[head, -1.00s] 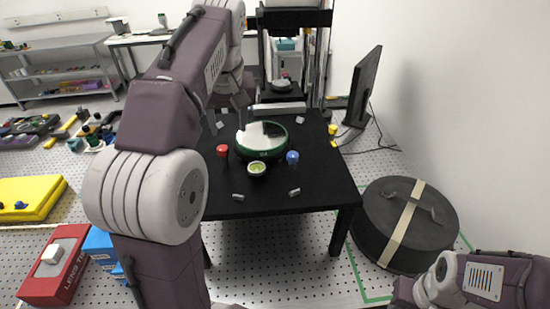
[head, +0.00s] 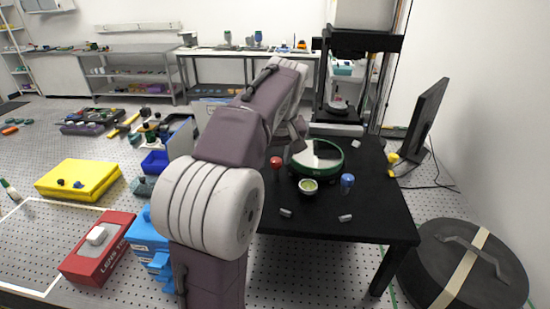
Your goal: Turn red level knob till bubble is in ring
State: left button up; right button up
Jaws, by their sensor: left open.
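The red level knob (head: 276,163) stands upright at the left side of the black table, beside the green-rimmed round mirror (head: 317,155). The round bubble level (head: 308,186) with a pale green face sits in front of the mirror. Its bubble and ring are too small to tell apart. A blue knob (head: 347,181) stands to its right. My left gripper (head: 297,132) is open, partly hidden behind my own arm, and shows just above and behind the red knob. I cannot see it touching the knob. My right gripper is out of view.
The black table (head: 385,215) also bears two small grey pieces (head: 285,212) near its front edge and a yellow knob (head: 393,158) at right. A black drum (head: 465,265) is on the floor at right; red (head: 98,250) and yellow (head: 78,178) boxes lie left.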

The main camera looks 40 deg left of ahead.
pick_arm(q)
jog(key=shift+d, duration=0.1)
jog(key=shift+w+d, duration=0.1)
jog(key=c, duration=1)
grip_shut()
jog(key=shift+r+m, duration=0.1)
jog(key=shift+m, duration=0.2)
jog(key=o, duration=1)
grip_release()
